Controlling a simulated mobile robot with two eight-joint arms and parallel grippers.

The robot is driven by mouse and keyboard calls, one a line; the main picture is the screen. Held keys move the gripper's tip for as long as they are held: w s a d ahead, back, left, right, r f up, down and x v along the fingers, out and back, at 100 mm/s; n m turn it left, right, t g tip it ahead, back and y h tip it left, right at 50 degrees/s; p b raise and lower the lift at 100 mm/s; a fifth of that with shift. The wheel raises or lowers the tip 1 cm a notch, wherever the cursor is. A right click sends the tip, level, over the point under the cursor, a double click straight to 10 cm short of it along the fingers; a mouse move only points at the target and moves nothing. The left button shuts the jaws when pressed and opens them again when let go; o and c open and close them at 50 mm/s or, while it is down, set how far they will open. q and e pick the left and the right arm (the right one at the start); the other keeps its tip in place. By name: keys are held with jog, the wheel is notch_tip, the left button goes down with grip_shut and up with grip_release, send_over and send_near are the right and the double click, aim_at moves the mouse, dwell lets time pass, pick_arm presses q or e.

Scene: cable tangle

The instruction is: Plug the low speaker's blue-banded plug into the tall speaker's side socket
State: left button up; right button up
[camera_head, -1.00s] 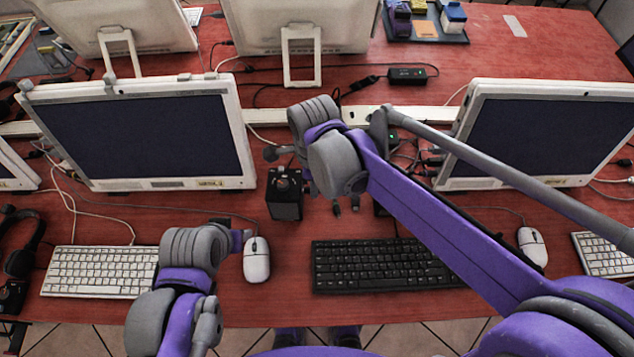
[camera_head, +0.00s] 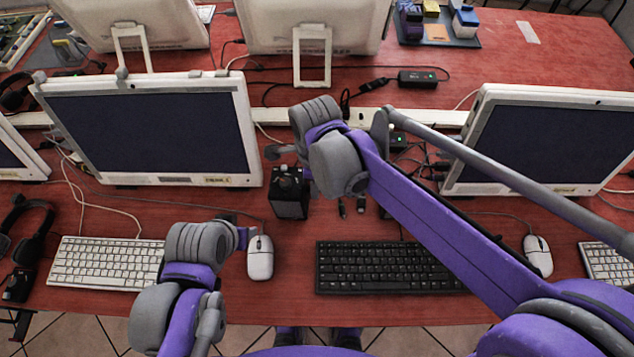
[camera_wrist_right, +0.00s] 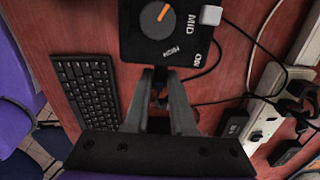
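A black box-shaped speaker (camera_head: 289,196) stands upright left of the black keyboard. No blue-banded plug or side socket can be made out.
A black keyboard (camera_head: 385,267) and a white mouse (camera_head: 260,258) lie in front. Monitors (camera_head: 155,135) stand on both sides. A white power strip (camera_wrist_right: 268,115) and loose black cables (camera_wrist_right: 225,60) lie behind the gripper. Bare red table shows between speaker and keyboard.

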jog(key=o, duration=0.5)
jog(key=shift+a, duration=0.1)
